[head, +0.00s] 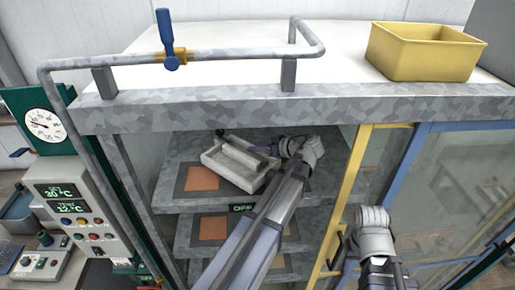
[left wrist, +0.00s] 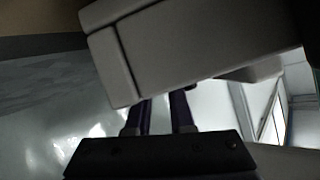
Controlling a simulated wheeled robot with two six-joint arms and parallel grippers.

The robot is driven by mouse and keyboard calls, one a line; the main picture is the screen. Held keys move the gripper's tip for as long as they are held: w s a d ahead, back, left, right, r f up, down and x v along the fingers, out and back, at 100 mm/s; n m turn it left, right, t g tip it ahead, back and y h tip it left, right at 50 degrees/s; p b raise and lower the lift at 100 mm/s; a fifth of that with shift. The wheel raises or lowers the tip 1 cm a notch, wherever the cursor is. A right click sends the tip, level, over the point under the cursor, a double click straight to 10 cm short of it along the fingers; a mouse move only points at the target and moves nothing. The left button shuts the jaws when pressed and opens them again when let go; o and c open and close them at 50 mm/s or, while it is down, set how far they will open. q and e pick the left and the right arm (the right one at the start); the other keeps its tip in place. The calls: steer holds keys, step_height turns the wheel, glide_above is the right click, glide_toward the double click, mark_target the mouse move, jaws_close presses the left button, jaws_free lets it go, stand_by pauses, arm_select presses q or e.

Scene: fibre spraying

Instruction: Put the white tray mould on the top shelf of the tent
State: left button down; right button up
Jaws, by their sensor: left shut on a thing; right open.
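The white tray mould (head: 236,165) is inside the tent, over the top shelf (head: 168,190), slightly turned. I cannot tell whether it rests on the shelf or hangs just above it. My left gripper (head: 262,149) reaches in through the tent front and is shut on the mould's right-hand back edge. In the left wrist view the mould (left wrist: 190,45) fills the upper middle, with the dark fingers (left wrist: 160,112) meeting its lower edge. My right gripper (head: 384,268) is outside the tent front, open and empty; its fingertips are hard to make out.
An orange square (head: 202,179) marks the top shelf left of the mould. Lower shelves (head: 185,232) lie beneath. The yellow door frame (head: 352,190) stands between my arms. A yellow bin (head: 420,55) and a pipe with a blue valve (head: 168,40) are on the tent roof.

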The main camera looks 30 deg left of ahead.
arm_select(q)
steer(key=shift+f, duration=0.5)
steer(key=shift+r, duration=0.1)
arm_select(e)
steer(key=shift+f, duration=0.45)
arm_select(q)
steer(key=c, duration=1.2)
jaws_free()
steer(key=o, duration=0.4)
